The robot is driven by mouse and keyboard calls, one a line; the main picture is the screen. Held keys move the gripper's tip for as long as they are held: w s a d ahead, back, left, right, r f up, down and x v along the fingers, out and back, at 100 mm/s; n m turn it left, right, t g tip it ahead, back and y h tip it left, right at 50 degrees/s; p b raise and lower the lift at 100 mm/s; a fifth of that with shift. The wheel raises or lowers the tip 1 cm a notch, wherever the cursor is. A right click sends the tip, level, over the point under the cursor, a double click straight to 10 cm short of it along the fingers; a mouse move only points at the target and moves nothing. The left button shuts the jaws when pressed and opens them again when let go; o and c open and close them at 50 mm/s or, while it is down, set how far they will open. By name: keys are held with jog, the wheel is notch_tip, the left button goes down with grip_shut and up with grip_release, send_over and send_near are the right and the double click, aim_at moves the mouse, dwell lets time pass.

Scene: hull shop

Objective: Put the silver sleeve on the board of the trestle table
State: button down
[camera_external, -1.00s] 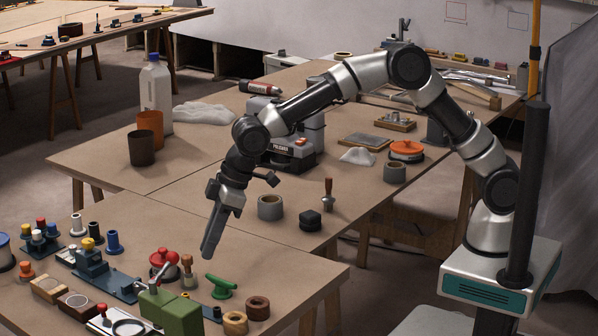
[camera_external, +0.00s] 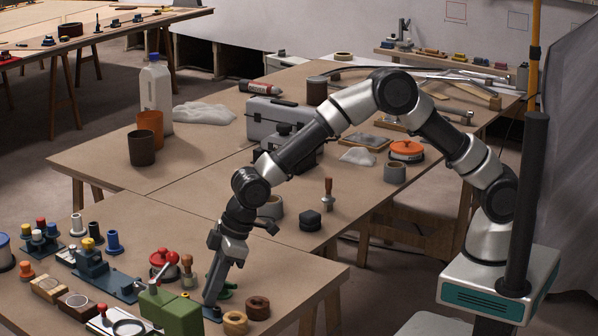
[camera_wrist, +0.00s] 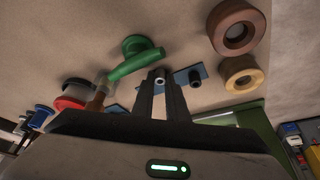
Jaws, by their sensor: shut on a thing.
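My gripper (camera_external: 211,302) points down at the front right of the near bench, beside a green T-handled part (camera_external: 226,288). The external view hides the sleeve behind the fingers. They are low, close to a blue plate (camera_wrist: 184,74) with a dark peg; I cannot tell whether the sleeve touches it. A table with splayed trestle legs stands at the far left; its brown board (camera_external: 150,22) carries small parts.
Brown (camera_external: 258,307) and tan (camera_external: 235,322) rings lie right of my gripper. A green block (camera_external: 180,315) and red-topped part (camera_external: 163,262) are to its left. The long bench behind holds a toolbox and cups (camera_external: 142,148). Bare bench top (camera_external: 190,215) lies behind my gripper.

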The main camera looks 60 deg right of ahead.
jog(key=shift+f, duration=0.1)
jog(key=c, duration=1.7)
grip_release()
jog(key=shift+c, duration=0.2)
